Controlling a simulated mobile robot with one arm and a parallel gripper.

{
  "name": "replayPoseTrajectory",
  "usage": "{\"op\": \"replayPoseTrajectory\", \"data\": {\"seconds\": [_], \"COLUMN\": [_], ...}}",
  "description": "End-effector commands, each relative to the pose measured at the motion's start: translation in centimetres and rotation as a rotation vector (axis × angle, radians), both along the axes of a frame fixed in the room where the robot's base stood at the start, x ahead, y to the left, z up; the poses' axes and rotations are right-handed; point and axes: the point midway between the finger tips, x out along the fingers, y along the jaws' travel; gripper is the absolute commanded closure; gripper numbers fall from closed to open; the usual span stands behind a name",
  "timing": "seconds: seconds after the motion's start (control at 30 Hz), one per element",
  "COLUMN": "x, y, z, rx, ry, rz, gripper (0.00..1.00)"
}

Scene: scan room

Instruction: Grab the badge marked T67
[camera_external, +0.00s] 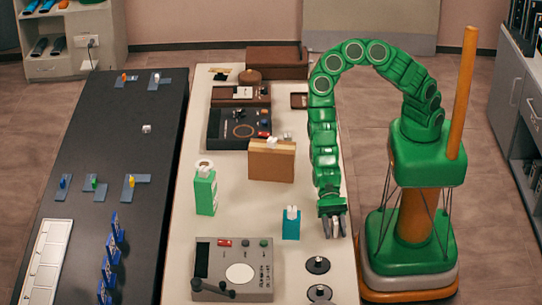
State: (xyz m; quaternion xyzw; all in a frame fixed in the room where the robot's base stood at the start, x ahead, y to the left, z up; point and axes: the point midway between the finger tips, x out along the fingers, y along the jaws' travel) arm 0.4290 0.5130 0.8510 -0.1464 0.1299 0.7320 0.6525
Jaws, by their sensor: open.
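I cannot read the mark T67 on anything in view. Several small blue upright plates (107,268) with pale markings stand in a row near the front of the dark table; they may be the badges, but their markings are too small to read. My gripper (334,232) hangs fingers down over the right edge of the light table, right of a teal block (291,228) with a white top. It is open, and I see nothing held between its fingers. It is far from the blue plates, across the light table.
On the light table (245,211) stand a green-and-white carton (205,190), a tan box (271,163), a grey device (232,284), black discs (318,265) and dark cases at the back. The dark table (110,140) holds small coloured pieces and a white tray (45,262); its middle is mostly clear.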

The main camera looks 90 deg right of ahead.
Motion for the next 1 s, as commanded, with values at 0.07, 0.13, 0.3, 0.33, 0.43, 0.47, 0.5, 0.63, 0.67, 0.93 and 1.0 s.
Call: {"op": "replayPoseTrajectory", "data": {"seconds": [0.07, 0.13, 0.3, 0.33, 0.43, 0.47, 0.5, 0.63, 0.67, 0.93, 1.0], "x": [-0.07, -0.09, -0.08, -0.09, -0.08, -0.09, -0.09, -0.09, -0.09, -0.09, -0.08], "y": [0.28, 0.37, 0.38, 0.38, 0.37, 0.37, 0.37, 0.37, 0.36, 0.37, 0.38], "z": [-0.14, -0.18, -0.16, -0.16, -0.16, -0.16, -0.16, -0.16, -0.15, -0.09, 0.11], "rx": [0.000, 0.000, 0.001, 0.001, 0.001, 0.001, 0.001, 0.001, 0.001, 0.001, 0.002], "ry": [0.000, 0.000, 0.001, 0.001, 0.001, 0.001, 0.001, 0.001, 0.001, 0.000, 0.000], "rz": [0.001, 0.001, 0.000, 0.000, 0.000, 0.001, 0.001, 0.000, 0.000, 0.000, 0.000], "gripper": [0.55, 0.55, 0.55, 0.55, 0.71, 0.75, 0.81, 1.00, 1.00, 1.00, 1.00]}}
